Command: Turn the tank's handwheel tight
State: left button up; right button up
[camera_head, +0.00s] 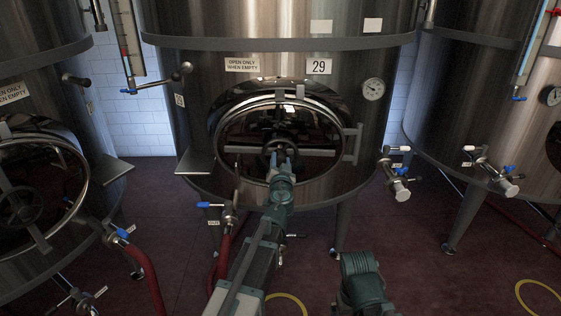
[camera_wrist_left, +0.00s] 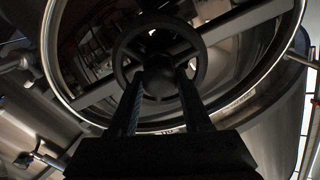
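The tank (camera_head: 330,75) marked 29 stands in the middle of the head view, with a round door (camera_head: 232,128) low on its front. A dark handwheel (camera_head: 281,141) sits at the door's centre on a crossbar (camera_head: 318,153). In the left wrist view the handwheel (camera_wrist_left: 201,58) fills the upper middle, with its hub facing me. My left gripper (camera_head: 282,160) is at the wheel. Its two fingers (camera_wrist_left: 159,82) are apart, on either side of the hub; whether they touch the wheel I cannot tell. Part of my right arm shows at the bottom; its gripper is not in view.
Another tank (camera_head: 40,60) with its own door and wheel stands at left, and a third tank (camera_head: 480,100) at right. Valves with blue levers (camera_head: 209,205) and a red hose (camera_head: 225,250) stick out below the door. A small shelf (camera_head: 195,160) projects at the door's left.

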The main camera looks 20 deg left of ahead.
pick_arm(q)
grip_shut()
dwell(1.0)
